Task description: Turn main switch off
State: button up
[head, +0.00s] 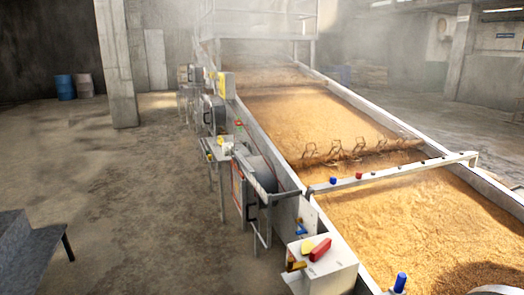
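No part is labelled as the main switch, and I cannot tell which one it is. A red handle (320,249) sits on top of a white box (327,272) at the near left side of the grain trough. A yellow piece (307,246) is beside the red handle. A grey cabinet (238,192) with red edging and a dark handle stands farther along the same side. Any switch position is too small to read. My gripper is not in view.
The long trough (342,216) full of grain runs away to the back. A crossbar (395,173) with red and blue knobs spans it. A blue knob (400,282) stands at the near edge. Concrete floor (120,200) at left is mostly clear, with a pillar (118,65) and two barrels (65,87) behind.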

aim_at(308, 248)
jog(key=j, duration=0.2)
jog(key=i, duration=1.15)
jog(key=j, duration=0.1)
